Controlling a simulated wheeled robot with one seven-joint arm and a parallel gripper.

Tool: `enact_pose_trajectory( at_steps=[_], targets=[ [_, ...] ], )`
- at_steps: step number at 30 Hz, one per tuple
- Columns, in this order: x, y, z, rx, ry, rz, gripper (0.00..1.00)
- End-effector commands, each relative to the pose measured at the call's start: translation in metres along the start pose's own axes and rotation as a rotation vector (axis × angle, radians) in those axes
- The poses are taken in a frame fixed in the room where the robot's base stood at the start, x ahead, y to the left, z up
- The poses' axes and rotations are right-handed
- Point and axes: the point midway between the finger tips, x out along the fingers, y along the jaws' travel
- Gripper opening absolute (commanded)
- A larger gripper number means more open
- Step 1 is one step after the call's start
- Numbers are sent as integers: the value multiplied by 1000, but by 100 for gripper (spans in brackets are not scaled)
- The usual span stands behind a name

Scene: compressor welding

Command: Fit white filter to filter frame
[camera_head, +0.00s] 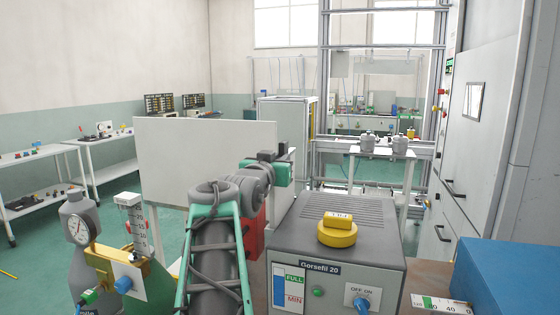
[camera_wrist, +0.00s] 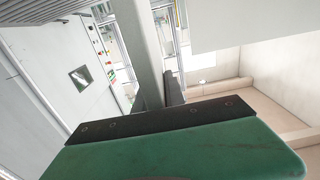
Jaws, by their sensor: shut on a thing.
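My gripper (camera_head: 280,165) is at the end of my outstretched arm, left of the grey box. In the wrist view, my gripper's black fingers (camera_wrist: 172,88) are shut on a thin pale grey thing (camera_wrist: 140,50), seen edge-on and running up the picture. I take it for the white filter. A large flat white panel (camera_head: 200,160) stands upright just left of my gripper. A white surface at the wrist view's top right looks like this panel (camera_wrist: 255,20). I cannot tell whether the panel joins the held thing. I cannot make out the filter frame for certain.
A grey box with a yellow knob (camera_head: 338,230) stands close at the right. A gauge and bottle (camera_head: 80,235) are at the lower left. A blue box (camera_head: 510,275) is at the lower right. Shelves (camera_head: 45,185) stand at the left, cabinets (camera_head: 480,130) at the right.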

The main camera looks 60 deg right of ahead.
Motion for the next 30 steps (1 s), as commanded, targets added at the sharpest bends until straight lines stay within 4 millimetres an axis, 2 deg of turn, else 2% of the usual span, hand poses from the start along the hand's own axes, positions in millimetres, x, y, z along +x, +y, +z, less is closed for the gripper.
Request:
enact_pose_trajectory(
  at_steps=[30],
  targets=[
    [0,0,32,0,1,0,0]
  ],
)
